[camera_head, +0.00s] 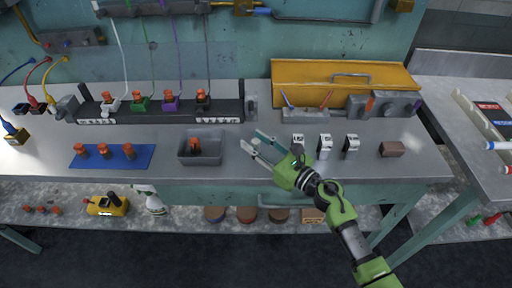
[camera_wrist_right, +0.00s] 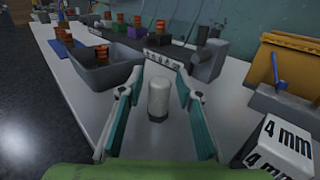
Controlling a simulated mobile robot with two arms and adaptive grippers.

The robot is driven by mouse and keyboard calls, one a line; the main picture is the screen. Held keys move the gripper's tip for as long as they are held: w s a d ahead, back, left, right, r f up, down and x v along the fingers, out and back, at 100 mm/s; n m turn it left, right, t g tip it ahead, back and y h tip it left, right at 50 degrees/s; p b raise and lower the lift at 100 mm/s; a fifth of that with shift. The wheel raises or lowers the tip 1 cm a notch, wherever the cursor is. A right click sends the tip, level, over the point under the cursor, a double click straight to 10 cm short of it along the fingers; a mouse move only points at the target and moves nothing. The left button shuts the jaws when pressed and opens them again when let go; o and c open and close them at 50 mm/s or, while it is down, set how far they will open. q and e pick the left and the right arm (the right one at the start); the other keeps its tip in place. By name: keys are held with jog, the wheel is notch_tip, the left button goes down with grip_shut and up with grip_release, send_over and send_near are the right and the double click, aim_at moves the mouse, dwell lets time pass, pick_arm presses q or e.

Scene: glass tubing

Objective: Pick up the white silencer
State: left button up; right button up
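A small white cylinder, which looks like the white silencer (camera_wrist_right: 158,98), stands upright on the grey bench in the right wrist view. It sits between the two fingers of my right gripper (camera_wrist_right: 155,88), with gaps visible on both sides. In the head view my right gripper (camera_head: 257,143) is spread open low over the bench, right of the grey bin. The silencer is hard to make out there among the fingers. My left gripper is not in view.
A grey bin (camera_head: 200,160) with an orange-brown part stands left of the gripper. White "4 mm" blocks (camera_wrist_right: 280,145) are close on the right. A yellow toolbox (camera_head: 343,77) and a black connector rack (camera_head: 160,112) stand behind. A blue mat (camera_head: 112,163) lies further left.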

jog(key=c, duration=0.6)
